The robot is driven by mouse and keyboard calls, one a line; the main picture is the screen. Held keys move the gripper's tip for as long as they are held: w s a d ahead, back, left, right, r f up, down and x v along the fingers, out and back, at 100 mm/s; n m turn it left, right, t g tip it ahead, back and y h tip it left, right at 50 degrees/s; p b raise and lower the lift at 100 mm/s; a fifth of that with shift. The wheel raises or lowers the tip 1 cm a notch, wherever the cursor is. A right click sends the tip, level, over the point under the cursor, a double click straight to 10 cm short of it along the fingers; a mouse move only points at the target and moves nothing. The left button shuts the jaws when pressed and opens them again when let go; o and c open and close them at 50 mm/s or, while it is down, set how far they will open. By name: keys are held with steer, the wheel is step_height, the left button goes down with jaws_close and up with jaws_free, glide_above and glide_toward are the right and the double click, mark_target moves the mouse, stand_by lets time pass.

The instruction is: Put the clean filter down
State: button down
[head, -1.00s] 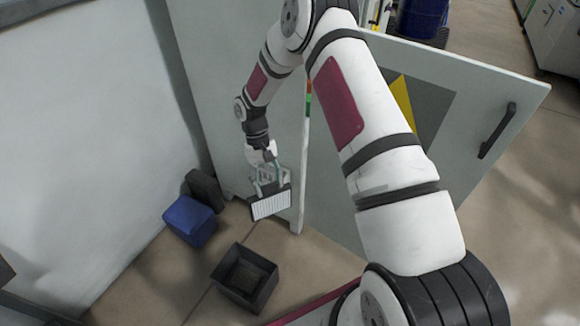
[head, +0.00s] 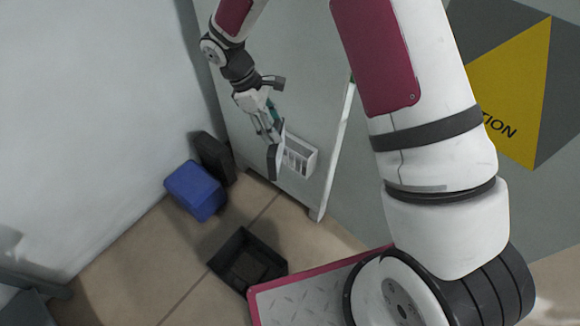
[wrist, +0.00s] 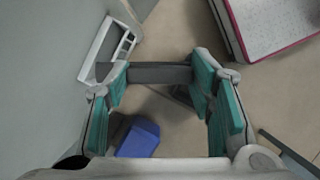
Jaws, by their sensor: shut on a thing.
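My gripper (head: 268,132) is shut on the filter (head: 274,162), a dark-framed panel now seen almost edge-on in the head view. In the wrist view the filter (wrist: 150,73) is a dark grey bar between the teal finger pads of my gripper (wrist: 160,84). The filter hangs in the air, clear of the floor, beside a white slotted housing (head: 300,154) on the grey cabinet side. The housing (wrist: 109,47) also shows at upper left in the wrist view. The filter's pleated face is hidden now.
An open black bin (head: 246,262) stands on the tiled floor below. A blue box (head: 195,191) and a dark box (head: 213,157) stand by the wall. Floor between bin and cabinet is clear.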

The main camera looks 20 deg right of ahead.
steer(key=a+f+n+t+b, duration=0.4)
steer(key=a+f+n+b, duration=0.15)
steer(key=n+b, duration=0.7)
steer(key=b, duration=0.9)
glide_above(291, 139)
steer(key=s, duration=0.3)
step_height(291, 139, down, 7)
steer(key=shift+t, duration=0.4)
steer(key=shift+a+f+b, duration=0.2)
steer(key=shift+f+b, duration=0.5)
steer(key=shift+f, duration=0.9)
steer(key=shift+a+f+b, duration=0.2)
steer(key=shift+f+b, duration=0.5)
steer(key=shift+f, duration=1)
steer(key=c, duration=0.7)
jaws_free()
steer(key=shift+c, duration=0.2)
